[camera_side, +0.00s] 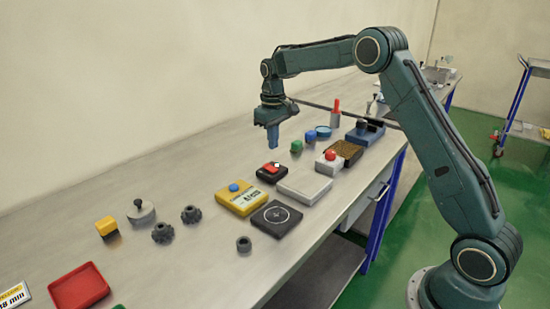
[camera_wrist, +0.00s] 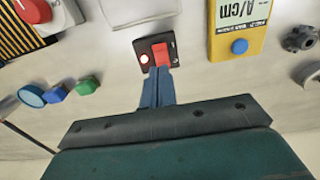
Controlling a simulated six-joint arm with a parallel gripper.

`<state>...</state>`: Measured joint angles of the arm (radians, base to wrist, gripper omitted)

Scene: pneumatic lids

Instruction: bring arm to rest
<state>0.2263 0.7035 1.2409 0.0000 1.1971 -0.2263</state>
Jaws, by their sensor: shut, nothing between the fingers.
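My gripper (camera_side: 272,138) hangs from the arm above the workbench (camera_side: 165,185), its fingers pointing down and apart from the bench surface. In the wrist view its blue fingers (camera_wrist: 158,88) are together and hold nothing. Just beyond the fingertips in that view is a black switch box with a red rocker (camera_wrist: 160,52) and a lit spot beside it. The same switch box (camera_side: 271,172) lies on the bench in the side view, below and slightly in front of the gripper.
A yellow box with a blue button (camera_side: 238,198), a black pad (camera_side: 276,218) and a white plate (camera_side: 305,188) sit near the switch. A red-button box (camera_side: 329,162) stands further right. Dark knobs (camera_side: 163,233) and a red tray (camera_side: 78,288) are at the left. Air above the bench is clear.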

